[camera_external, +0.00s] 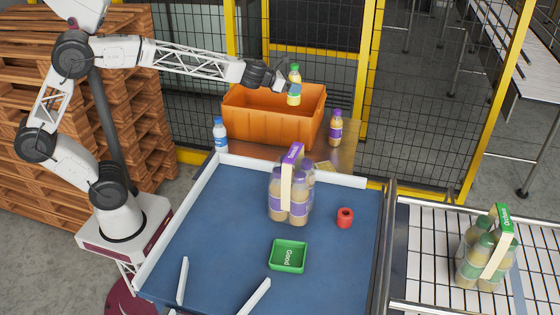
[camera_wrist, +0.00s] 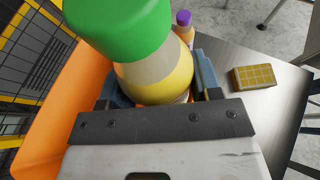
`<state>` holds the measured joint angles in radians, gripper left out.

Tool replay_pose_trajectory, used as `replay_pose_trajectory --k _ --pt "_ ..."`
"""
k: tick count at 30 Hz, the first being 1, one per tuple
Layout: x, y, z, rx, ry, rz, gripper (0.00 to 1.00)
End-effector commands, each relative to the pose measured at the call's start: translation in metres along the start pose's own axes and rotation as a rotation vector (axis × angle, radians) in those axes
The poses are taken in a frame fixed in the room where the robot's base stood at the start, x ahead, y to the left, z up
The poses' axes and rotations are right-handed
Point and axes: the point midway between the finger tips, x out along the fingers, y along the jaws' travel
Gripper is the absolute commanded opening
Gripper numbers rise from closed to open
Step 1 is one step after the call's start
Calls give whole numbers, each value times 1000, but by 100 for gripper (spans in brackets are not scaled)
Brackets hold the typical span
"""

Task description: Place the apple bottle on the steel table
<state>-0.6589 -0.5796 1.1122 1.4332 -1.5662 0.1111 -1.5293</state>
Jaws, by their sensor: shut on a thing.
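The apple bottle (camera_external: 294,88), with a green cap and yellow-green label, is upright between the fingers of my gripper (camera_external: 284,87). In the wrist view the bottle (camera_wrist: 155,75) fills the space between the fingers of my gripper (camera_wrist: 160,94), which is shut on it. It is held in the air over the right part of the orange crate. The steel table (camera_external: 346,158) lies under and around the crate; its bare grey top (camera_wrist: 272,112) shows on the right in the wrist view. The bottle hides part of the crate.
An orange crate (camera_external: 262,128) stands on the table between a blue-capped water bottle (camera_external: 220,135) and a purple-capped bottle (camera_external: 335,128). A yellow patterned block (camera_wrist: 253,77) lies on the bare table.

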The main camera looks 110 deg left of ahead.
Motion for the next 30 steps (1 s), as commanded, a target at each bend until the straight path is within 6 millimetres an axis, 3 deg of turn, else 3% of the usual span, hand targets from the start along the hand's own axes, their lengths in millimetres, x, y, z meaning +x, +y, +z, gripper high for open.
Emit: replay_pose_trajectory --k 13,30 --pt "-11 -25 -15 -17 -2 42 26" --pt "-42 -72 -60 -61 -1 150 26"
